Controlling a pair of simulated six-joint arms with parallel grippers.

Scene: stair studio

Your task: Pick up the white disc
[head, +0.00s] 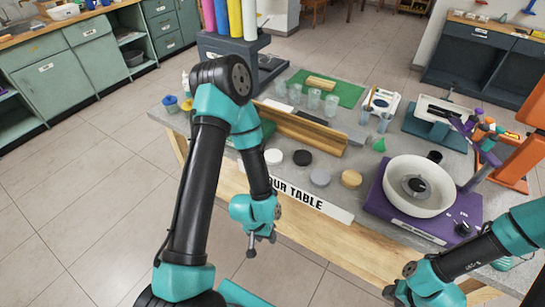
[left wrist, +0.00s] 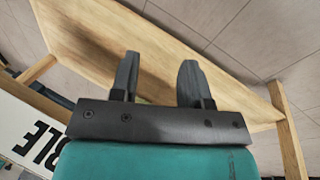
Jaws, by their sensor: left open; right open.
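The white disc (head: 273,156) lies flat on the grey tabletop near the front edge, in the head view. It is leftmost in a loose row with a black disc (head: 302,157), a grey disc (head: 320,177) and a tan wooden disc (head: 351,179). My left gripper (head: 262,246) is open and empty, hanging in front of the table edge, below the white disc in the picture. Its two spread fingers show in the left wrist view (left wrist: 160,80), with no disc between them. My right gripper (head: 391,292) is at the bottom edge, only partly seen, away from the discs.
A long wooden rail (head: 305,128) stands behind the discs. Clear cups (head: 313,98) and a green mat (head: 338,90) are beyond it. A white bowl on a purple base (head: 376,195) stands to the right. A sign (head: 308,199) runs along the front edge.

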